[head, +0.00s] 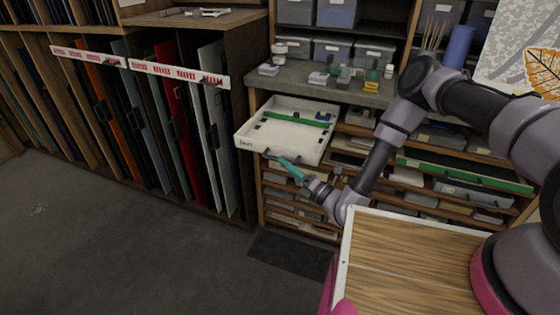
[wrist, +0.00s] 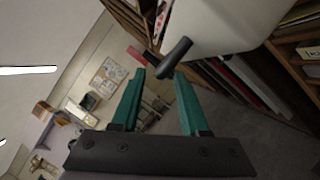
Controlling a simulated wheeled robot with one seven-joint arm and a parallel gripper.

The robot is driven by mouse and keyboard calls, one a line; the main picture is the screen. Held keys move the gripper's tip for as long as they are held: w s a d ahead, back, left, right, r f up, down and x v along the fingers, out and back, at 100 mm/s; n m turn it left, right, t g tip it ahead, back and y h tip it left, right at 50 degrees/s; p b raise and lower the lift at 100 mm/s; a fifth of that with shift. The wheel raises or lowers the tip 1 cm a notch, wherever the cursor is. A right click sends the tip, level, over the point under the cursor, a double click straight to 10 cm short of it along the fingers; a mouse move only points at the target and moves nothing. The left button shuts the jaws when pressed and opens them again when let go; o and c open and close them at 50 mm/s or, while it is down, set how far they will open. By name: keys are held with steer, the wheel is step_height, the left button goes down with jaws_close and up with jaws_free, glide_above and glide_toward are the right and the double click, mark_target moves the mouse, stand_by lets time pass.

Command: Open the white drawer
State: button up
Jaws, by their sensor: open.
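The white drawer (head: 250,143) sticks well out of the wooden cabinet below the counter in the head view. It is open at the top, with a green strip and small dark items inside. Its white underside or front (wrist: 225,25) fills the top of the wrist view, with a dark bar handle (wrist: 174,58) on it. My gripper (head: 283,161), with teal fingers, is just below the drawer's front edge. In the wrist view my gripper (wrist: 160,75) is open, with the handle at the fingertips. I cannot tell whether they touch it.
A rack of upright panels (head: 170,110) stands to the left. The counter (head: 350,92) holds small bottles and boxes. A dark mat (head: 290,255) lies on the floor, which is clear at left.

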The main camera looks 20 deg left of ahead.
steer(key=v, duration=0.7)
steer(key=shift+d, duration=0.1)
